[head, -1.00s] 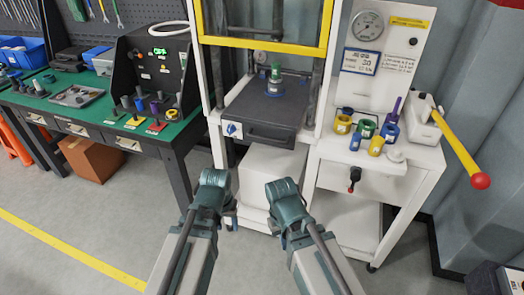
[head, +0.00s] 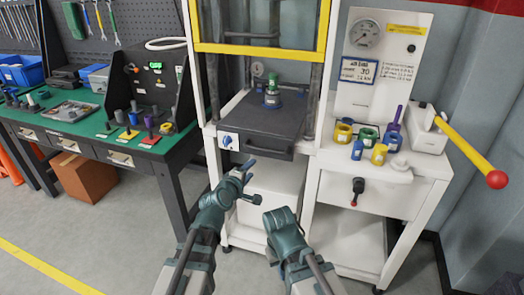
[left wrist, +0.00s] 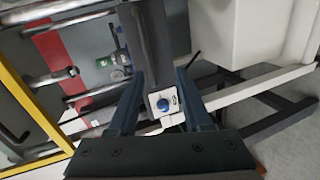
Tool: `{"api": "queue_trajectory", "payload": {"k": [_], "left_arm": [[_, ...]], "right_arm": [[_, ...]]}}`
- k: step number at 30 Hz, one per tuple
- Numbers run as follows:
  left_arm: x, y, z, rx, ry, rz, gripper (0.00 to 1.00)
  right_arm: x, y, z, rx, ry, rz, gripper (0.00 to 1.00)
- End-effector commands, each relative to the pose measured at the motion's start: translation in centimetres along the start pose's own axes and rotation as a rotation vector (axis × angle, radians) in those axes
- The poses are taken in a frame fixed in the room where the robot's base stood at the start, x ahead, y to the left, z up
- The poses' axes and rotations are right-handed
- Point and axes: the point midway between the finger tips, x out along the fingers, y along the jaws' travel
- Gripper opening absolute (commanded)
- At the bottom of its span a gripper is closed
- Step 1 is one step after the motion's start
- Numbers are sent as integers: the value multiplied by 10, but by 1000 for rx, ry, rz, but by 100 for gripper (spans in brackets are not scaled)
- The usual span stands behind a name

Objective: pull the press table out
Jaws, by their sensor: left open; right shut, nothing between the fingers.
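A yellow-edged guard (head: 258,49) is raised above the press table. A green-topped bench (head: 90,140) stands left. The floor in front is clear.

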Motion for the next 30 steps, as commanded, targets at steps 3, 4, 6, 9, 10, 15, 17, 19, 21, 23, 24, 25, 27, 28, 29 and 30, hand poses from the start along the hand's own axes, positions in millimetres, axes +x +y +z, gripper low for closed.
{"api": "queue_trajectory", "payload": {"k": [3,4,6,9,10,15,17,19,21,23,24,25,27,28,29,30], "left_arm": [[2,12,-4,-73,28,52,50],[2,14,-5,-83,33,60,50],[2,16,-6,-100,39,71,50],[2,17,-6,-108,42,76,50],[2,17,-6,-107,42,76,50],[17,17,-7,-104,41,74,50],[28,18,-8,-103,40,74,50],[42,18,-8,-103,40,74,50],[58,19,-9,-102,40,74,50],[70,20,-10,-103,40,74,50],[79,21,-10,-103,40,73,50],[84,21,-10,-102,40,73,50],[97,22,-11,-102,40,73,50],[102,23,-11,-103,40,73,50],[107,23,-11,-103,40,73,50],[113,24,-11,-102,40,73,50]], "right_arm": [[0,0,0,0,0,0,0],[0,0,0,0,0,0,0],[0,0,0,0,0,0,0],[0,0,0,0,0,0,0],[0,0,0,0,0,0,0],[4,0,0,0,0,0,0],[6,-1,0,0,0,0,0],[9,-1,-1,0,0,0,0],[13,-1,-1,0,0,0,0],[15,-2,-1,0,0,0,0],[17,-2,-1,0,0,0,0],[18,-2,-1,0,0,0,0],[20,-2,-1,0,0,0,0],[22,-2,-1,0,0,0,0],[22,-2,-1,0,0,0,0],[24,-2,-1,0,0,0,0]]}}
